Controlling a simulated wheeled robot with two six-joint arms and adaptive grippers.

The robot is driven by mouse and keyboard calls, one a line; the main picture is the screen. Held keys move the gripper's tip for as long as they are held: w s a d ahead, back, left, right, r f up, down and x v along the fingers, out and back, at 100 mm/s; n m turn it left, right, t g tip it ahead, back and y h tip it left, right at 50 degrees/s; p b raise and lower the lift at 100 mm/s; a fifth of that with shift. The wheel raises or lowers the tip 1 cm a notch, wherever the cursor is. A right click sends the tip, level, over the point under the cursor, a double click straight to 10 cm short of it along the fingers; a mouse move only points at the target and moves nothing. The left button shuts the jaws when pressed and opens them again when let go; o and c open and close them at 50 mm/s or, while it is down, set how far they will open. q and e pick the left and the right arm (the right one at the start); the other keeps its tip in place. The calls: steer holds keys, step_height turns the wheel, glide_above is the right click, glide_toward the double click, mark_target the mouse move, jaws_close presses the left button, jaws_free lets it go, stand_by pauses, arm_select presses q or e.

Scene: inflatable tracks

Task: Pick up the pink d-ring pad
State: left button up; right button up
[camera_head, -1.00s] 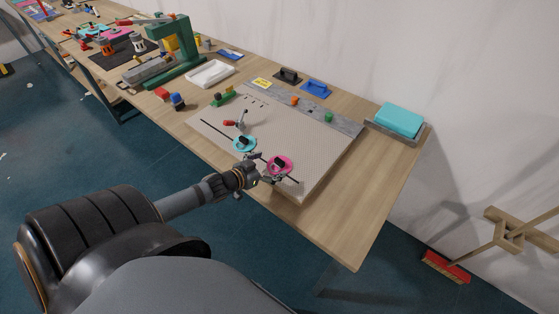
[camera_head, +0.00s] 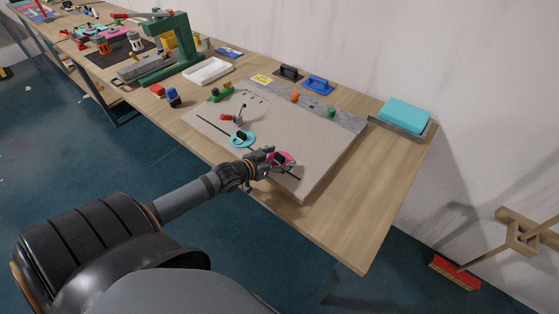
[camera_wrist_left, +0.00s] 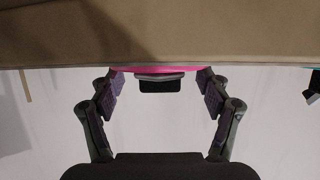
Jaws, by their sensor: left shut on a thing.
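The pink d-ring pad (camera_head: 285,157) is a round disc with a dark ring piece on it, at the near edge of the beige board (camera_head: 315,150). My left gripper (camera_head: 273,161) partly covers it in the head view. In the left wrist view, the pad's pink edge (camera_wrist_left: 125,69) and a dark block with a grey bar show between the two fingers of my left gripper (camera_wrist_left: 160,78). The fingers are shut on the pad, at its two sides. I cannot tell whether the pad is clear of the board. My right gripper is not in view.
A turquoise pad (camera_head: 242,139) lies left of the pink one, near a red-handled clamp (camera_head: 230,118). A slot line runs along the board. A green press (camera_head: 180,50) and a white tray (camera_head: 208,71) stand farther back. A turquoise block (camera_head: 405,115) sits at the right end.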

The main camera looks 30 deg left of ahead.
mark_target(280, 157)
arm_select(q)
steer(key=shift+s+f, duration=0.1)
steer(key=shift+s, duration=0.05)
jaws_close()
steer(key=shift+r+p, duration=0.45)
steer(key=shift+r, duration=0.1)
steer(key=r, duration=0.1)
steer(key=r+p, duration=0.2)
steer(key=shift+d+r, duration=0.1)
steer(key=shift+d, duration=0.15)
steer(key=d+r, duration=0.1)
steer(key=r, duration=0.1)
steer(key=s+d+r+p, duration=0.1)
steer(key=d+r, duration=0.1)
steer(key=shift+s+d+r, duration=0.1)
steer(key=shift+d, duration=0.05)
steer(key=s+d+r+b, duration=0.3)
steer(key=d+r, duration=0.1)
steer(key=d, duration=0.5)
steer(key=shift+s+d+r+b, duration=0.2)
steer(key=shift+r+b, duration=0.1)
steer(key=shift+r, duration=0.1)
